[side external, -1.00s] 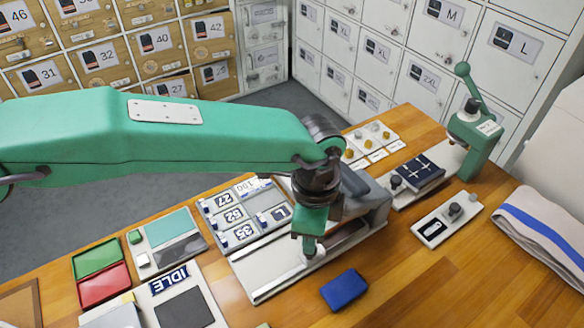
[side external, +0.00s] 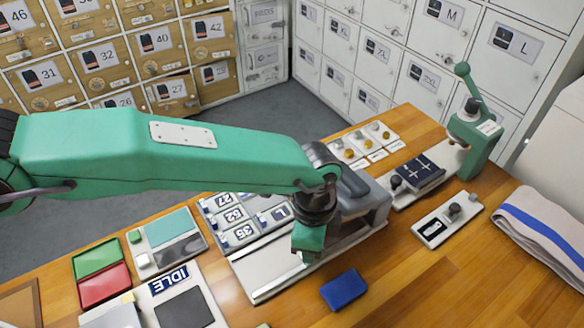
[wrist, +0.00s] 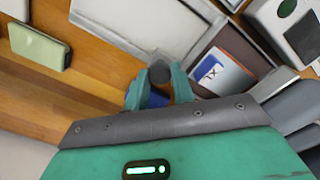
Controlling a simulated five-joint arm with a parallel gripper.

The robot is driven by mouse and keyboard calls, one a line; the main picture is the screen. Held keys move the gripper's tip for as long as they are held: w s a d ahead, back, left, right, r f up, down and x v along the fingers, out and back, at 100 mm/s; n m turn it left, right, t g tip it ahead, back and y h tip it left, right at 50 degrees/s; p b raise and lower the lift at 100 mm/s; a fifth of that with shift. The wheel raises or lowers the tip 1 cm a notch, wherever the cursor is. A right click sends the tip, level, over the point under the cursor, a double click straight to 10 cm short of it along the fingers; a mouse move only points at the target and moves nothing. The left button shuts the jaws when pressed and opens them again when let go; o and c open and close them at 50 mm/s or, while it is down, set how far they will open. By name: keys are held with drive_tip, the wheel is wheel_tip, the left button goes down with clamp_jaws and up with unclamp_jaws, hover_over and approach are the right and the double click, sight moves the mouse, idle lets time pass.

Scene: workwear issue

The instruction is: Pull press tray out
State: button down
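My gripper (side external: 306,250) points down over the pale base rail (side external: 270,287) beside the grey press (side external: 362,195). The wrist view also shows my gripper (wrist: 159,86), its two teal fingers apart. A dark round knob (wrist: 160,73) sits between the fingertips, with what looks like a narrow gap on its left. A pale panel with a raised rim (wrist: 150,15) lies just beyond it. I cannot tell how far the tray sits in the press. My gripper hides the knob in the side view.
A blue block (side external: 344,289) lies on the wood in front of the rail. A rack of number plates (side external: 236,228) stands behind it on the left. A small unit with a knob (side external: 447,220) and a folded striped cloth (side external: 548,232) lie to the right. Bare wood is free at the front right.

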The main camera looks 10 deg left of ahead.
drive_tip(key=shift+s+a, duration=4.25)
drive_tip(key=shift+s, duration=0.05)
drive_tip(key=c, duration=1.5)
unclamp_jaws()
drive_tip(key=shift+o, duration=0.2)
drive_tip(key=shift+r, duration=0.15)
wheel_tip(320, 180, up, 8)
drive_tip(key=shift+f, duration=0.2)
